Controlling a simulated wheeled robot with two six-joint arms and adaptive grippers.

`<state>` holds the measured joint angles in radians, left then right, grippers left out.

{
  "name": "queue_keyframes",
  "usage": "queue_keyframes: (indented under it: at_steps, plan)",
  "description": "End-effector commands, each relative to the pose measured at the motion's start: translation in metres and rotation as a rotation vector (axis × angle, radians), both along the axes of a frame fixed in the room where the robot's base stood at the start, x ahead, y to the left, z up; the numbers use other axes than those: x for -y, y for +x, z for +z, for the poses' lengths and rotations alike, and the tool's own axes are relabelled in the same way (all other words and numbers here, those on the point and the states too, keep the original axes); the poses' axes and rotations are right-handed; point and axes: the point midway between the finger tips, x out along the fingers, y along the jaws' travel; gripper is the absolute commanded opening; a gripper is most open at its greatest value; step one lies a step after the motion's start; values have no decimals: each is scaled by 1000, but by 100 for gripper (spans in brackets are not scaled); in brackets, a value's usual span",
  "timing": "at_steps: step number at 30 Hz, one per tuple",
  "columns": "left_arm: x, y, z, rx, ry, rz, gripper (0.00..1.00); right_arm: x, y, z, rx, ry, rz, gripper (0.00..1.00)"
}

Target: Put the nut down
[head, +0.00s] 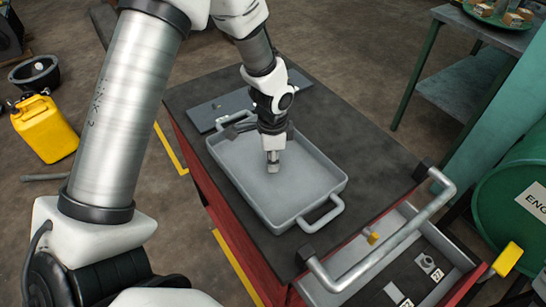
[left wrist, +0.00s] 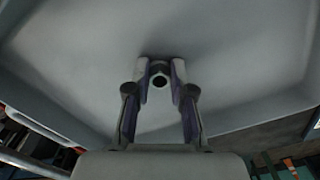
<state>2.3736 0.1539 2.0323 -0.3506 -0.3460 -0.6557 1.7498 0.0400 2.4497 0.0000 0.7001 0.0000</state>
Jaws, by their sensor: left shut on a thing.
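My left gripper (head: 273,162) points down into a grey tray (head: 228,168) with two handles, which sits on a dark-topped red cabinet. In the left wrist view the gripper's fingers (left wrist: 160,85) are shut on a small dark ring-shaped nut (left wrist: 160,82), held between the tips with its hole showing. The pale tray floor (left wrist: 70,60) fills most of that view behind the nut. In the head view the tips are low over the tray floor, and I cannot tell whether the nut touches it. My right gripper is not in view.
A flat grey plate (head: 222,108) lies behind the tray. An open drawer (head: 400,292) with a thick grey handle (head: 395,238) is at the front right and holds small parts. A yellow can (head: 45,128) stands at left, and a green drum (head: 512,200) at right.

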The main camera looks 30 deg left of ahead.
Motion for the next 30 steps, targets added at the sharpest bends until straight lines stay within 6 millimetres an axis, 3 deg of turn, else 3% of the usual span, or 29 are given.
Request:
queue_keyframes:
  at_steps: [10,11,12,13,23,26,30]
  plan:
    - [0,1,-4,3,0,0,0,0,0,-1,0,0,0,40]
    - [0,1,-4,3,0,0,29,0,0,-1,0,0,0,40]
    - [0,1,-3,4,0,0,43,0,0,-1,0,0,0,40]
    - [0,1,-3,4,0,0,47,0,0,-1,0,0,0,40]
    - [0,1,1,4,0,0,47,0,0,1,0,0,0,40]
    - [0,2,12,7,1,-1,47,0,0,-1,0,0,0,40]
    - [0,2,44,9,1,-1,47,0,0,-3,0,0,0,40]
